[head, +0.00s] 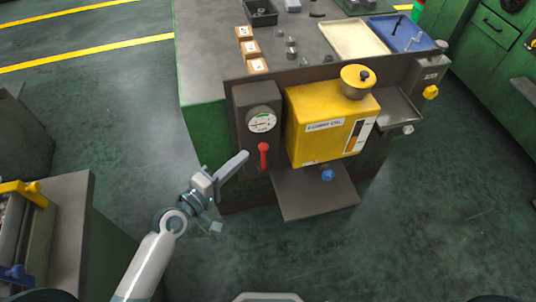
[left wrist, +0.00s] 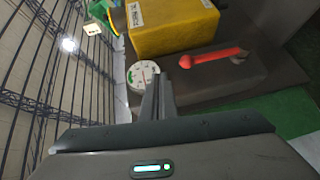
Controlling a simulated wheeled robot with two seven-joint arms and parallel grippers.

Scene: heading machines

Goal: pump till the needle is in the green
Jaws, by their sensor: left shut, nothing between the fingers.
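The round white gauge (head: 263,119) sits on the dark panel left of the yellow tank; it also shows in the left wrist view (left wrist: 138,76). Its face has a green part, but the needle is too small to read surely. The red pump lever (head: 263,157) hangs down below the gauge in the head view; in the left wrist view it (left wrist: 215,56) lies right of the fingers. My left gripper (head: 244,156) is shut and empty, just left of the lever, with a small gap apparent. It also shows in the left wrist view (left wrist: 158,88). My right gripper is out of view.
The workbench behind holds boxes, a cream tray and a blue tray (head: 398,28).

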